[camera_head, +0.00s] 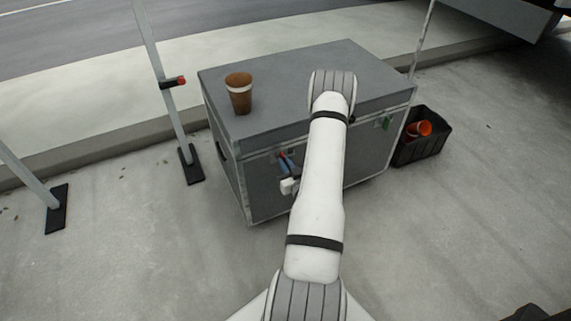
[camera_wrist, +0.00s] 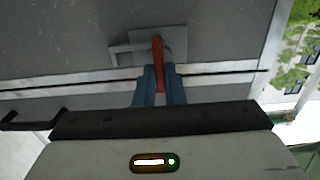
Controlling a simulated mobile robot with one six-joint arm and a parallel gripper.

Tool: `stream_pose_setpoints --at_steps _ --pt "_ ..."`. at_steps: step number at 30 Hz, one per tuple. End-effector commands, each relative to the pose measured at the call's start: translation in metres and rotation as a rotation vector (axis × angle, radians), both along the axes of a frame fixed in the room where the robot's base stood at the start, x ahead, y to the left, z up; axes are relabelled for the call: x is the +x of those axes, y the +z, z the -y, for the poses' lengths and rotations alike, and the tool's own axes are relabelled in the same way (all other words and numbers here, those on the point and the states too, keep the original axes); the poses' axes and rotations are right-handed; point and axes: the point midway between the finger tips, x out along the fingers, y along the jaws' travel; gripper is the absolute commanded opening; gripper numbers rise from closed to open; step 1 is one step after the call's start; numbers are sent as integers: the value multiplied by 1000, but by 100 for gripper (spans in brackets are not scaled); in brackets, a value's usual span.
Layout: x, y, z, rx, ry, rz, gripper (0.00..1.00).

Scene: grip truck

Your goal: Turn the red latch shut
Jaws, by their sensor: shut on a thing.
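The red latch (camera_wrist: 157,48) shows in the wrist view as a narrow red lever on a grey plate (camera_wrist: 178,38), beside the seam of a grey flight case. The lever lies roughly across the seam line. My gripper (camera_wrist: 159,74) has its two blue fingers closed on the lever's near end. In the head view my gripper (camera_head: 287,166) is at the case's front face, left of my arm. A small bit of the red latch (camera_head: 281,155) shows there at the fingertips; my arm hides part of the case front.
The grey case (camera_head: 290,75) carries a brown cup (camera_head: 239,95) on its lid. A green latch (camera_head: 384,123) is at the front right. A black crate (camera_head: 432,146) with orange items stands at right. Posts stand on black feet (camera_head: 190,165) at left. The near pavement is clear.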

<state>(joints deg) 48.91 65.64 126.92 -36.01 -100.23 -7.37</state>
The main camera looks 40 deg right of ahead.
Motion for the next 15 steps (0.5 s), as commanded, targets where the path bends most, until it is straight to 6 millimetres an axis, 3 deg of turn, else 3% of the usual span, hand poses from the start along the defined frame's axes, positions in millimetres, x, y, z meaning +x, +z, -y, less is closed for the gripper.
stream_pose_setpoints --at_steps 15 --pt "0 -3 -1 -122 2 -29 0"
